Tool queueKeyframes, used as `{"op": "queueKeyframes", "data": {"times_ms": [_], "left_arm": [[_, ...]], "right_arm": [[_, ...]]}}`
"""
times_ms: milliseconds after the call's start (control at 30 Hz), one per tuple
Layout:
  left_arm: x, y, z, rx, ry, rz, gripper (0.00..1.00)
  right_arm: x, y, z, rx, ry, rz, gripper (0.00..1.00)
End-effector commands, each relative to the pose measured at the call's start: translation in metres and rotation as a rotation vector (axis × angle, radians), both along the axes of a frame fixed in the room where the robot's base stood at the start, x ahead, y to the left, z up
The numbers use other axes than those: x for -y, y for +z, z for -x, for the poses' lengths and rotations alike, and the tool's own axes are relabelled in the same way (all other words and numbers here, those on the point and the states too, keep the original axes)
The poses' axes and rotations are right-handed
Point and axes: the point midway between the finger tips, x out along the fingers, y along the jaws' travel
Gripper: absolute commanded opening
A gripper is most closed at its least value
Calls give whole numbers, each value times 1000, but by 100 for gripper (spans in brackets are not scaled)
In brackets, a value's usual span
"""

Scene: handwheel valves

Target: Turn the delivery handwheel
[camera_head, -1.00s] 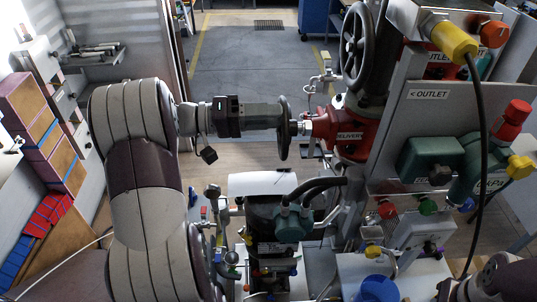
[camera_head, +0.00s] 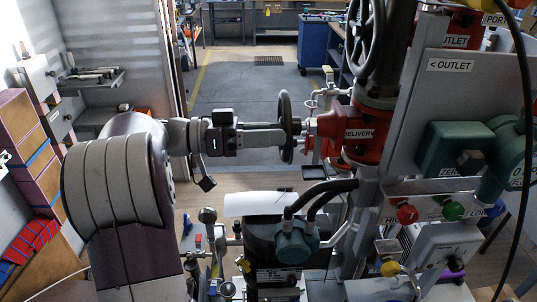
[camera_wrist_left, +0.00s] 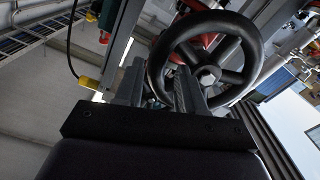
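The delivery handwheel (camera_head: 285,127) is a dark wheel seen nearly edge-on in the head view. It sits on the left side of a red valve body (camera_head: 347,134) with a DELIVERY label. My left gripper (camera_head: 278,138) reaches it from the left, with its fingertips at the rim. In the left wrist view the handwheel (camera_wrist_left: 253,52) shows its spokes and hub. The two fingers of my left gripper (camera_wrist_left: 157,85) stand apart, with the left part of the rim showing between them. Whether they touch the rim is unclear. My right gripper is out of view.
A larger dark handwheel (camera_head: 366,38) stands above the red valve. A grey panel (camera_head: 465,95) with an OUTLET label and a green block (camera_head: 455,148) is at the right. Hoses and a teal fitting (camera_head: 292,243) lie below my left gripper. Open floor (camera_head: 250,95) shows behind.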

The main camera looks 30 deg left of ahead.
Motion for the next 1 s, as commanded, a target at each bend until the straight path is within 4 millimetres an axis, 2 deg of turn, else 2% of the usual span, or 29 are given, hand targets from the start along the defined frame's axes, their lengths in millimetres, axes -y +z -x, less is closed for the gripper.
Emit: {"op": "queueKeyframes", "data": {"times_ms": [33,100,367,800,1000], "left_arm": [[4,-11,0,17,-10,-14,42],[4,-13,1,57,-9,-38,42],[5,-16,2,158,-7,-100,42],[5,-13,2,180,-7,-113,42],[4,-6,-2,181,-6,-112,42]], "right_arm": [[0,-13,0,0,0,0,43],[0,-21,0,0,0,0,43],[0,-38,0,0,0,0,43],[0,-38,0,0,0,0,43],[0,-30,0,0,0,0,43]]}}
